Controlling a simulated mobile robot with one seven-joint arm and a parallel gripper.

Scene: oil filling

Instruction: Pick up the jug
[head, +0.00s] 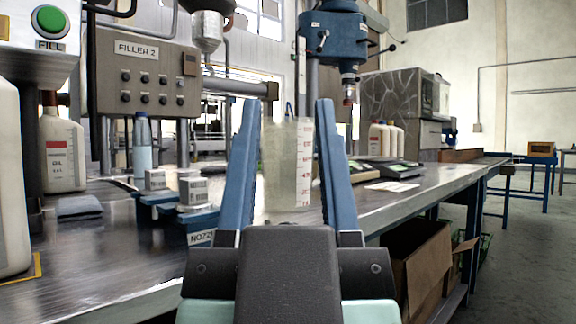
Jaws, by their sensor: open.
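The jug (286,170) is a translucent, pale container with red graduation marks down its right side. It appears upright over the metal workbench, in the middle of the head view. My gripper (290,110) is open, with one blue finger to the left of the jug and one to the right in the picture. Gaps show between the jug and both fingers. The jug's base is close above my gripper's dark body in the picture, and I cannot tell its exact depth between the fingers.
A blue nozzle holder (190,222) with small grey blocks stands left of my gripper. White oil bottles (62,150) and a blue-capped bottle (142,150) stand further left. A blue drill press (335,38) rises behind. A cardboard box (425,262) sits below the bench's right edge.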

